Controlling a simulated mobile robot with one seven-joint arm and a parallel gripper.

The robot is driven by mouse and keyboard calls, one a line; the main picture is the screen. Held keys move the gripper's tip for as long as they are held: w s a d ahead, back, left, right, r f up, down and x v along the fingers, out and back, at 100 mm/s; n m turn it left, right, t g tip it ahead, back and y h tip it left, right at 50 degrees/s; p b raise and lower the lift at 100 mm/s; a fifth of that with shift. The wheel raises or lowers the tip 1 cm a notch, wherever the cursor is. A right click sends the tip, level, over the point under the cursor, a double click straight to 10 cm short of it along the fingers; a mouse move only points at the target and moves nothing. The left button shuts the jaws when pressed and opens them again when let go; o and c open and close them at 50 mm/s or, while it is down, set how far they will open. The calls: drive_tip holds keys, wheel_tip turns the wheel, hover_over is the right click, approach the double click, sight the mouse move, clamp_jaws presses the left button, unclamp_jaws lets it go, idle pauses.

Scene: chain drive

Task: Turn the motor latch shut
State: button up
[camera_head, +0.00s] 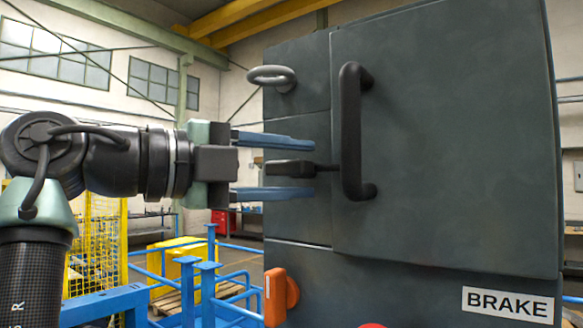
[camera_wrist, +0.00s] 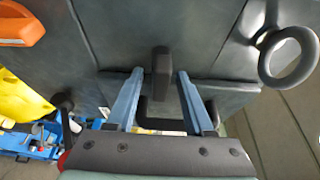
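A dark latch lever (camera_head: 290,169) sticks out from the side of the grey cabinet (camera_head: 450,130), left of the large black door handle (camera_head: 352,130). My gripper (camera_head: 312,167) is open and has one blue finger above the lever and one below it. In the wrist view the lever (camera_wrist: 161,72) stands between the two fingertips of my gripper (camera_wrist: 160,74), with a gap on each side. I cannot clearly see where the lever meets the cabinet. I take this lever to be the motor latch, as no label on it is readable.
A grey lifting ring (camera_head: 272,77) sits above my gripper on the cabinet. An orange handle (camera_head: 281,297) is below it. A BRAKE label (camera_head: 508,304) is at lower right. Blue rails (camera_head: 208,268) and yellow fencing (camera_head: 97,245) stand behind.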

drive_tip(key=b+v, duration=0.4)
drive_tip(key=v, duration=0.9)
drive_tip(key=shift+w, duration=0.1)
drive_tip(key=w+d+f+n+t+y, duration=0.5)
drive_tip(key=w+f+n+t+y, duration=0.35)
drive_tip(key=n, duration=0.65)
drive_tip(key=s+d+n+t+y, duration=0.2)
drive_tip(key=s+n+t+y, duration=0.1)
drive_tip(key=s+n, duration=0.4)
drive_tip(key=s+d+r+n+t+y, duration=0.1)
drive_tip(key=s+d+n+t+y, duration=0.2)
drive_tip(key=s+n+t, duration=0.3)
drive_tip(key=s+n, duration=0.1)
drive_tip(key=s, duration=0.2)
drive_tip(key=shift+d+r+n+y, duration=0.25)
drive_tip(key=shift+r+n+y, duration=0.05)
drive_tip(key=shift+n+y, duration=0.1)
drive_tip(key=shift+s, duration=0.15)
